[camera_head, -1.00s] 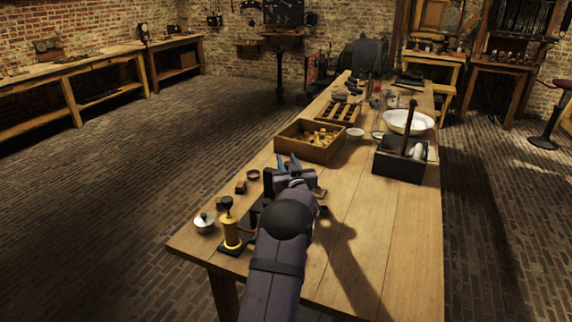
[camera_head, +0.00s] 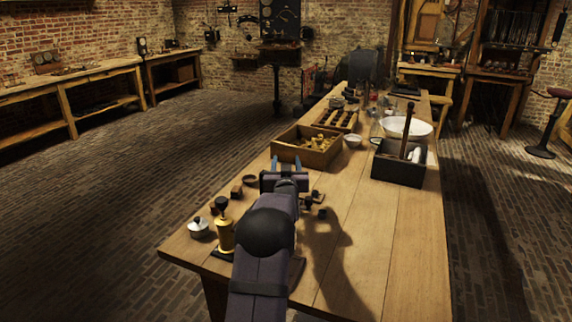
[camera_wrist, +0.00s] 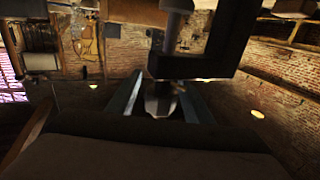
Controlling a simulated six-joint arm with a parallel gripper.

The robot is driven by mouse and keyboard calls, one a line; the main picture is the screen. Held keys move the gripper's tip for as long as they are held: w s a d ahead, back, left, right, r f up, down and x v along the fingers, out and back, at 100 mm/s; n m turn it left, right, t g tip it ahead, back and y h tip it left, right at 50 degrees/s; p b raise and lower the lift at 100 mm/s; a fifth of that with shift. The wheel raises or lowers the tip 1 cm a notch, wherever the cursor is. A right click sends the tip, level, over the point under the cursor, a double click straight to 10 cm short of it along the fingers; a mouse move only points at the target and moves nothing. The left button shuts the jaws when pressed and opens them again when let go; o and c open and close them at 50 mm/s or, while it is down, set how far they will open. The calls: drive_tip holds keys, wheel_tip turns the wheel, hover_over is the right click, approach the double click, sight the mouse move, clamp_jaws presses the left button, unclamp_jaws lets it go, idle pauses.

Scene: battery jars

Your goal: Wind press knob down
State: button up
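My gripper (camera_head: 285,164) reaches out over the middle of the table, with its two blue-grey fingertips apart. In the wrist view the fingers (camera_wrist: 160,98) show as two bars with a gap between them. A small pale faceted piece (camera_wrist: 162,104) shows in that gap; I cannot tell whether it is the press knob or whether a finger touches it. A dark angular frame with a thick upright shaft (camera_wrist: 180,22) stands just beyond the fingertips in the wrist view. In the head view my arm covers most of whatever stands there; a small black knob (camera_head: 322,213) shows to its right.
A brass cylinder (camera_head: 224,232) with a dark top and a white lidded pot (camera_head: 199,227) stand left of my arm. Beyond are a wooden crate (camera_head: 290,152), a dark box (camera_head: 396,174) and a white basin (camera_head: 420,129). The table's right front (camera_head: 400,250) is clear.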

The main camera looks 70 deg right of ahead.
wheel_tip(320, 180, up, 10)
idle(0.8)
drive_tip(key=shift+f, duration=0.1)
drive_tip(key=s+a+f+p, duration=0.3)
drive_tip(key=a+f+p, duration=0.2)
drive_tip(key=a+f, duration=0.3)
drive_tip(key=f+p+x, duration=0.1)
drive_tip(key=x, duration=0.7)
drive_tip(key=shift+d, duration=0.4)
drive_tip(key=shift+w+f, duration=0.1)
drive_tip(key=c, duration=1.1)
